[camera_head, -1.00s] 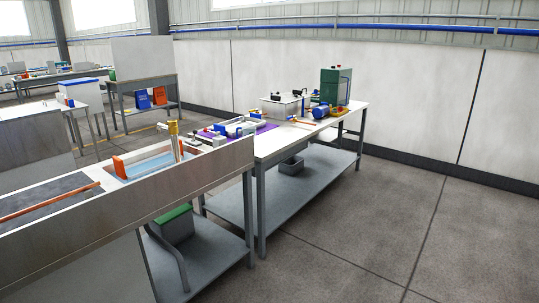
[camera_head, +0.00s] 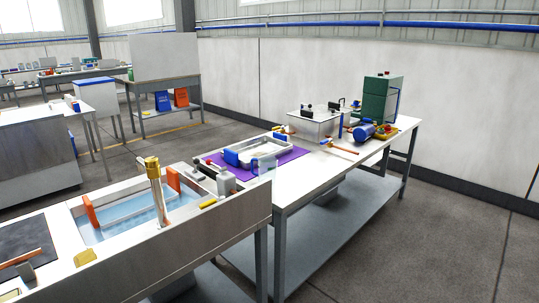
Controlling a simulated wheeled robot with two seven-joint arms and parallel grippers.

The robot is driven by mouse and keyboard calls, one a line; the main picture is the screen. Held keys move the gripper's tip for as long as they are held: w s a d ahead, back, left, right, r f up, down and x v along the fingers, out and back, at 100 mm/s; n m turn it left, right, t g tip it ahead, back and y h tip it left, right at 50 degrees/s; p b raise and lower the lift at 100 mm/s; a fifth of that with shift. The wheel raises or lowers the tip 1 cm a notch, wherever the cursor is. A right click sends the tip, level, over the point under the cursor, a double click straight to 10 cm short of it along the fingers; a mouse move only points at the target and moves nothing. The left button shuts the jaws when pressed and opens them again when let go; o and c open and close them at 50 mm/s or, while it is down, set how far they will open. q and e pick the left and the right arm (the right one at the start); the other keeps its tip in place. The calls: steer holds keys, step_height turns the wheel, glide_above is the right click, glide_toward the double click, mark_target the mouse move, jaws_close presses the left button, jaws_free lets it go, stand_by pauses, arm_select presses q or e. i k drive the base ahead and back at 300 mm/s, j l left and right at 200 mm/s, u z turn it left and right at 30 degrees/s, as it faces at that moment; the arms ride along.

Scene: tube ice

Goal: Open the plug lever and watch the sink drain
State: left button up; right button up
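The sink (camera_head: 92,233) is set in a steel counter at the lower left and holds light blue water. A tall faucet with a brass-coloured top (camera_head: 152,163) stands at its right part. Orange upright pieces (camera_head: 173,178) stand at the sink's edges, with a white bar between them. A small yellow piece (camera_head: 85,257) lies on the counter's near rim, and another yellow piece (camera_head: 208,204) lies right of the sink. I cannot tell which part is the plug lever. Neither of my grippers is in view.
A white-topped table (camera_head: 300,182) adjoins the counter, with a purple mat (camera_head: 292,154), a blue-ended tray, a clear box, a blue cylinder (camera_head: 364,132) and a green machine (camera_head: 378,100). A dark mat (camera_head: 25,240) lies left of the sink. Open floor (camera_head: 440,240) is at the right.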

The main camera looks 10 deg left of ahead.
mark_target(197, 161)
steer(key=i+l, duration=0.15)
steer(key=i, duration=0.3)
steer(key=i+l+u, duration=0.1)
steer(key=i, duration=0.35)
steer(key=i+l+u, duration=0.1)
steer(key=i+l, duration=0.2)
steer(key=i, duration=0.15)
steer(key=i+l+u, duration=0.3)
steer(key=u, duration=0.2)
steer(key=i+l+u, duration=0.2)
steer(key=l+u, duration=0.25)
steer(key=i+l+u, duration=0.15)
steer(key=l+u, duration=0.35)
steer(key=i+l+u, duration=0.1)
steer(key=l+u, duration=0.5)
steer(key=l, duration=0.15)
steer(key=i+l, duration=0.05)
